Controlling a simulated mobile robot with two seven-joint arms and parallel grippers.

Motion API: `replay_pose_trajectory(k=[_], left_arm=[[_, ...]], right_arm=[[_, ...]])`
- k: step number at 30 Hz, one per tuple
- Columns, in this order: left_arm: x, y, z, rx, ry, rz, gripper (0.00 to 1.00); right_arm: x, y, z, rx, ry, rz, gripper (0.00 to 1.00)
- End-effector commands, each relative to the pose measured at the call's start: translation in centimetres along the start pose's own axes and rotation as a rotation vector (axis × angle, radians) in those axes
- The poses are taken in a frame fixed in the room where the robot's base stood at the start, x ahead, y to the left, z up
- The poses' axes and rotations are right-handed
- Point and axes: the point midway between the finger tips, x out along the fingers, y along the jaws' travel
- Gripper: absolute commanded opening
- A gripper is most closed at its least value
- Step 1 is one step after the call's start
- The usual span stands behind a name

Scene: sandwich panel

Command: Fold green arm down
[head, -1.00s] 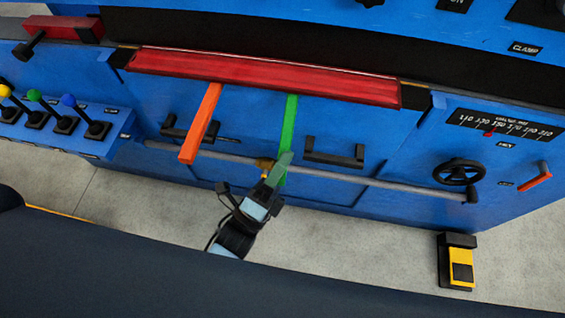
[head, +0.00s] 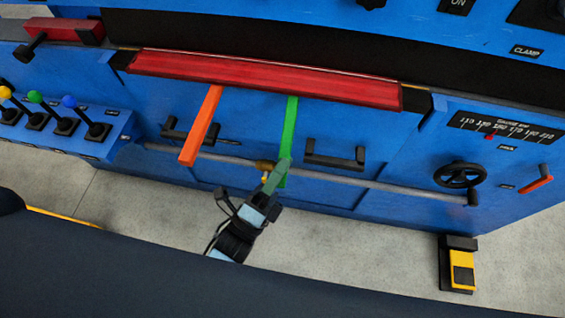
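A greenish finger lies along the arm's end. I cannot tell whether the fingers touch or grip it; the fingertips are too small and partly overlapped. My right gripper is not in view.
A grey rail (head: 330,174) runs across the machine front, with a brass-coloured fitting (head: 264,165) close to my gripper. Black handles, a handwheel (head: 460,173) and joysticks (head: 70,103) stick out nearby. A yellow pedal (head: 461,268) stands on the floor at right.

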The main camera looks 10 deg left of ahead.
Motion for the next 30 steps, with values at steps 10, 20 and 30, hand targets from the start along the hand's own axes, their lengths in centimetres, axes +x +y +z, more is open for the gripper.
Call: replay_pose_trajectory(k=[10, 20, 30], left_arm=[[-5.5, 0.1, 0.0, 0.000, 0.000, 0.004, 0.40], [-7.0, 0.0, 0.0, 0.000, 0.000, 0.000, 0.40], [-7.0, -0.6, 0.4, -0.051, -0.026, 0.030, 0.14]], right_arm=[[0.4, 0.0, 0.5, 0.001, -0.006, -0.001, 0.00], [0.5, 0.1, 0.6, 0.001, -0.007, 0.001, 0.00], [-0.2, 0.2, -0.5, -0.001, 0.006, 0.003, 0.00]])
